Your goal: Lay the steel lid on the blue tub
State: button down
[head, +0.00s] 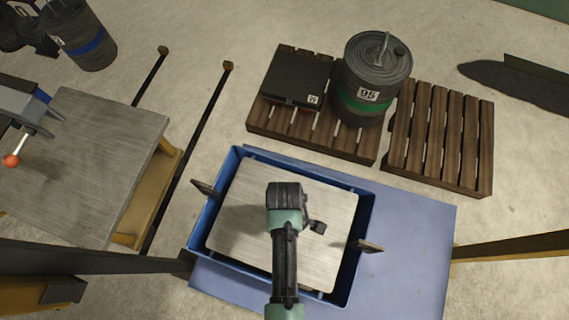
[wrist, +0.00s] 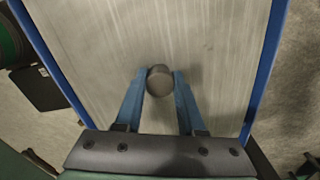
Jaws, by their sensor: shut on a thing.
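The steel lid (head: 335,208) is a brushed grey plate over the opening of the blue tub (head: 213,208), turned slightly against it. Blue tub walls show around the lid in the head view and along both sides in the wrist view. My gripper (wrist: 160,84) is shut on the lid's round dark knob (wrist: 160,80), one blue finger on each side. In the head view my gripper (head: 285,196) covers the knob and the lid's middle. I cannot tell whether the lid touches the tub or hangs just above it.
The tub stands on a pale blue surface (head: 415,235). Behind are two wooden pallets (head: 437,130), a dark box (head: 297,77) and a drum marked 95 (head: 375,75). A steel-topped bench (head: 80,160) stands at left. Dark upright tabs (head: 369,246) stick out from the tub's sides.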

jog(key=shift+w+f, duration=0.15)
jog(key=shift+f, duration=0.15)
dwell(0.4)
jog(key=shift+c, duration=2.2)
grip_release()
jog(key=shift+f, duration=0.1)
